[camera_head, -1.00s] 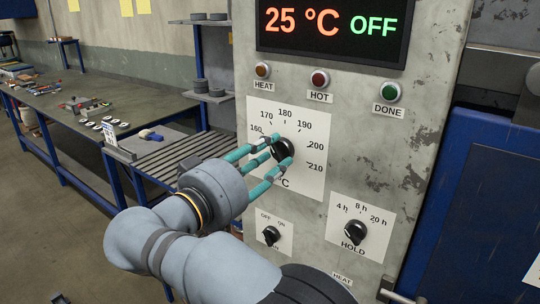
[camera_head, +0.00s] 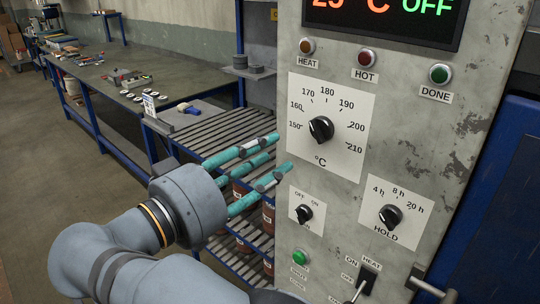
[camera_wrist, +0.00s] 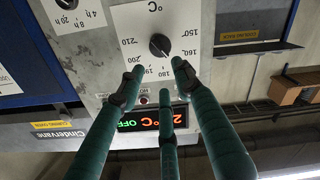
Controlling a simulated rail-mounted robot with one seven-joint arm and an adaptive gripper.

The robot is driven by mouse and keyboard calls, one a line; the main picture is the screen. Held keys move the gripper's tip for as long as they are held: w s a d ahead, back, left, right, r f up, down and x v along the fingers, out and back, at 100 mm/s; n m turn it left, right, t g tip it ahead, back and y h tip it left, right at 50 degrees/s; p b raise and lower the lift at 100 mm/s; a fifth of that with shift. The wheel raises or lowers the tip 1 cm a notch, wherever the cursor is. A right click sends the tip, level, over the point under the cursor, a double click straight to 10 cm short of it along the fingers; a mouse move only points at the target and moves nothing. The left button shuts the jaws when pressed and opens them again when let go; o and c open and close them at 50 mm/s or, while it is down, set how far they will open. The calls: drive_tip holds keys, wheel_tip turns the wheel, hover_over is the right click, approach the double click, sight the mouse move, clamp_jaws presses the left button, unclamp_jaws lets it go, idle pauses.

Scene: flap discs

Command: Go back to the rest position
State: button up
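My gripper (camera_head: 280,155) has several teal fingers, spread apart with nothing between them. In the head view it is in front of the panel's left edge, left of and below the temperature knob (camera_head: 321,129) and apart from it. The knob is black on a white dial plate marked 150 to 210 °C. In the wrist view the fingertips (camera_wrist: 160,80) stand apart, with the dial knob (camera_wrist: 160,46) seen upside down beyond them. The display (camera_head: 385,18) shows 25 °C and OFF, partly cut off at the top.
The grey control panel (camera_head: 412,155) also carries a HOLD knob (camera_head: 390,216), an OFF/ON knob (camera_head: 304,213), a green button (camera_head: 300,257) and a heat lever (camera_head: 367,280). Slatted shelves (camera_head: 215,132) with reddish containers lie behind my gripper. A workbench (camera_head: 100,75) stands at left.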

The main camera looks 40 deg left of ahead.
sight(315, 132)
drive_tip(key=shift+w, duration=0.1)
drive_tip(key=w, duration=1.2)
drive_tip(key=shift+d, duration=0.25)
drive_tip(key=shift+a+r+p, duration=0.1)
drive_tip(key=shift+r+p, duration=0.05)
drive_tip(key=shift+p, duration=0.4)
drive_tip(key=shift+s+n, duration=0.1)
drive_tip(key=shift+n, duration=0.2)
drive_tip(key=shift+f+b, duration=0.3)
drive_tip(key=shift+b, duration=0.15)
